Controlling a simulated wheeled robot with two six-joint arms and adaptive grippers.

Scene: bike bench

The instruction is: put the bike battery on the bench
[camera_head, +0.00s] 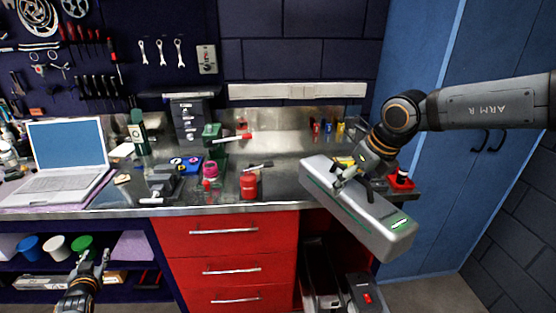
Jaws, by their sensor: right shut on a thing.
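The bike battery (382,229) is a long grey box with a thin green stripe and a green mark near its near end. My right gripper (348,176) is shut on it from above. The battery is held slanted at the right end of the bench (284,172), with its near end out past the front edge. Whether its far end touches the bench top is hard to tell. My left gripper (93,262) is open and empty, low at the left in front of the lower shelf.
A red-and-black item (401,181) sits behind the battery. Red drawers (230,262) are below. Free metal top lies left of the battery.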

